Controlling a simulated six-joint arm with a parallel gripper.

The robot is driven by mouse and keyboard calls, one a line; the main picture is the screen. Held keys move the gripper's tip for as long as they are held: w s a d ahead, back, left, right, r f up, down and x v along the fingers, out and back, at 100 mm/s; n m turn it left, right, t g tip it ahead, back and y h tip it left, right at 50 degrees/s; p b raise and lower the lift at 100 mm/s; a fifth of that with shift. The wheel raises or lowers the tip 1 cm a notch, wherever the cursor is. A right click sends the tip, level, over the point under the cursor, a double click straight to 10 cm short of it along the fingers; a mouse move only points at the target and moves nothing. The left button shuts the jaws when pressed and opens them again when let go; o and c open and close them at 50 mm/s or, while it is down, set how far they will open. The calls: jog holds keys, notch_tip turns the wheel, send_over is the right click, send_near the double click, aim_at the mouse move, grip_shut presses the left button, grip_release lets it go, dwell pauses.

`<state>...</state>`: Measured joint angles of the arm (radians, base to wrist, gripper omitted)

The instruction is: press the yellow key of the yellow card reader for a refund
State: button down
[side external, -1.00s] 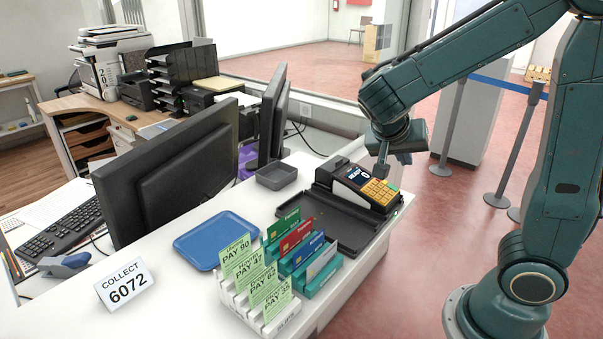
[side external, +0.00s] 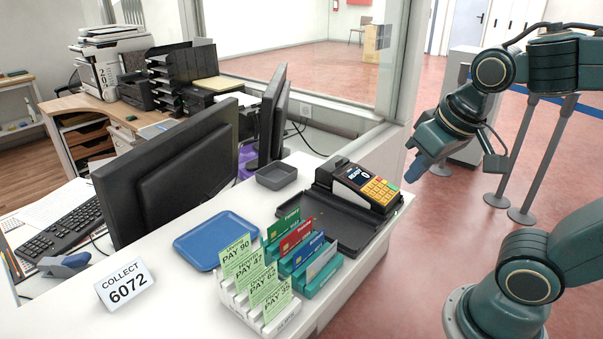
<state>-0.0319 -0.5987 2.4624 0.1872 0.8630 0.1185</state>
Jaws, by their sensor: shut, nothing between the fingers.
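The card reader (side external: 342,190) stands at the far right end of the counter, black with a yellow front. Its small screen (side external: 358,175) reads READY and 0. Its keypad (side external: 379,190) shows several yellow-orange keys; I cannot make out single key colours at this size. My gripper (side external: 410,178) is shut and empty. In the picture it is just right of the reader, pointing down and left, and looks apart from the keys.
A black tray (side external: 345,236) lies in front of the reader. A rack of coloured cards (side external: 296,236) and a white holder (side external: 285,318) with green PAY slips stand nearer. A blue tray (side external: 214,238), a small grey tray (side external: 276,177) and monitors (side external: 180,170) are left. A glass partition stands behind.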

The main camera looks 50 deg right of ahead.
jog(key=shift+s+a+r+n+t+y, duration=0.25)
jog(key=shift+s+a+n+y, duration=0.05)
jog(key=shift+s+a+n, duration=0.4)
jog(key=shift+s+a+r+n+t+y, duration=0.3)
jog(key=shift+s+a+n, duration=0.3)
jog(key=shift+a+n, duration=0.2)
jog(key=shift+w+d, duration=0.15)
dwell(1.4)
jog(key=m+g+h, duration=0.7)
jog(key=m+h, duration=0.2)
jog(key=m, duration=0.5)
send_over(385, 187)
jog(key=s, duration=0.2)
jog(key=shift+f+t, duration=0.25)
jog(key=shift+f, duration=0.35)
jog(key=shift+w+f, duration=0.1)
jog(key=shift+w+f, duration=0.3)
jog(key=shift+f, duration=1.1)
jog(key=shift+w+f, duration=0.3)
jog(key=shift+f, duration=1.1)
jog(key=shift+w+f, duration=0.3)
jog(key=shift+f, duration=1.1)
